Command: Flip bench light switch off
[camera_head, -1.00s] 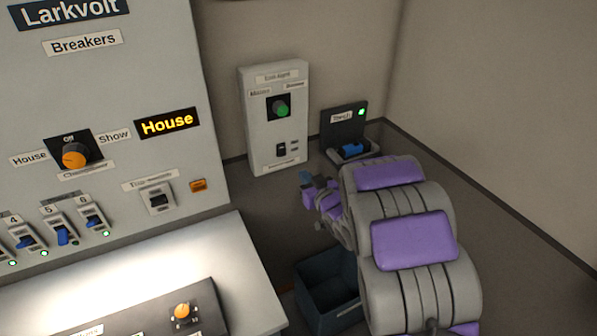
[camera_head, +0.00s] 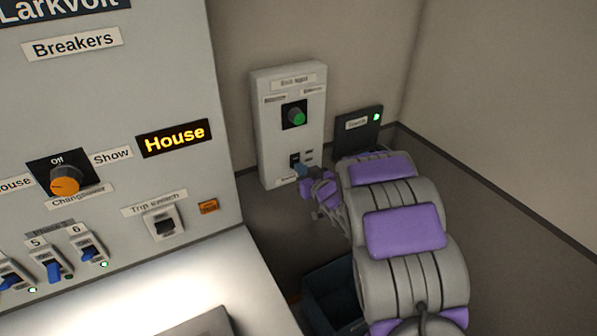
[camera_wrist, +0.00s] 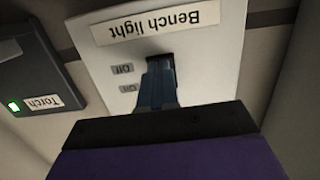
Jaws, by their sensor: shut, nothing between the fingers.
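The bench light switch (camera_head: 294,158) is a small dark rocker low on the pale wall panel (camera_head: 262,130). The panel's "Bench light" label (camera_wrist: 157,21) shows upside down in the wrist view, with two small grey "Off"/"On" tags (camera_wrist: 122,68) beside my fingers. My gripper (camera_head: 302,170) is at the panel's lower part, just below and right of the switch. In the wrist view its blue fingers (camera_wrist: 159,78) are together, empty, and point at the switch area. They hide most of the switch there, so its position and any contact cannot be told.
The panel also carries a green knob (camera_head: 294,115). A dark torch holder (camera_head: 357,127) with a green light stands right of it and shows in the wrist view (camera_wrist: 35,70). The large breaker cabinet (camera_head: 110,110) is at left. A dark bin (camera_head: 330,290) sits below my arm.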

